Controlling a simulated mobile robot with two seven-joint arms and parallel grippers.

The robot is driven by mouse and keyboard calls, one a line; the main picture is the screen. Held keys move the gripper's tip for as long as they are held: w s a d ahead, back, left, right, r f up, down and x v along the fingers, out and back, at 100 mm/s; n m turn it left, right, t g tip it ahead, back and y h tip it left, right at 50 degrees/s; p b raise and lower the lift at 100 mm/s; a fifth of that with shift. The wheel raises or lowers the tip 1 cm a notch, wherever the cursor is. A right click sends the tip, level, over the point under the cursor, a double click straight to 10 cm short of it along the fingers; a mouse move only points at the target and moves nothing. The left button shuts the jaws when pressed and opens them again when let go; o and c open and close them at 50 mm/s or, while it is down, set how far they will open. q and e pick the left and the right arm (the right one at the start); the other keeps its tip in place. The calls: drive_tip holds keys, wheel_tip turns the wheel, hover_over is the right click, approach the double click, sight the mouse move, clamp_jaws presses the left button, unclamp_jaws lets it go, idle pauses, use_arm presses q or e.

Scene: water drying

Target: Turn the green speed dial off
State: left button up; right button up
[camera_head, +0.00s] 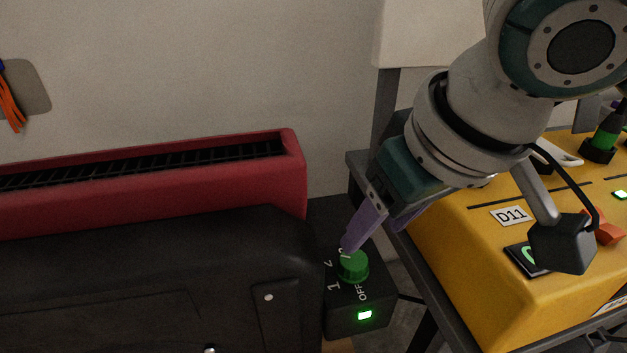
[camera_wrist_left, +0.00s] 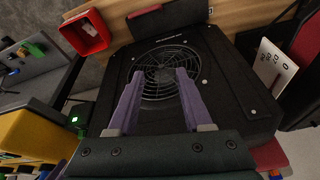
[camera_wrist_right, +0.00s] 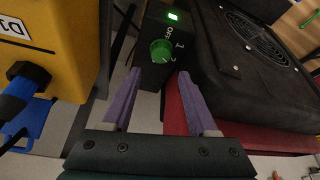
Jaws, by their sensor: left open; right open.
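The green speed dial (camera_head: 353,268) sits on a small black control box (camera_head: 345,312) marked 1, 2 and OFF, with a lit green light (camera_head: 365,315). Which mark the dial points at is hard to tell. In the right wrist view the dial (camera_wrist_right: 160,51) lies just beyond the fingertips, roughly between them. My right gripper (camera_wrist_right: 158,78) is open and empty, its purple fingers apart and close to the dial. One finger partly hides the marks in the head view. My left gripper (camera_wrist_left: 160,76) is open over a black fan housing (camera_wrist_left: 215,85), away from the dial.
A red blower body (camera_head: 150,200) with a dark grille stands behind the black housing, left of the control box. A yellow machine (camera_head: 490,250) labelled D11 stands on a dark frame at right. A red square box (camera_wrist_left: 86,33) and wooden surface show in the left wrist view.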

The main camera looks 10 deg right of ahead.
sight(354, 259)
drive_tip(key=b+x, duration=0.2)
drive_tip(key=x, duration=0.5)
drive_tip(key=shift+f, duration=0.45)
clamp_jaws()
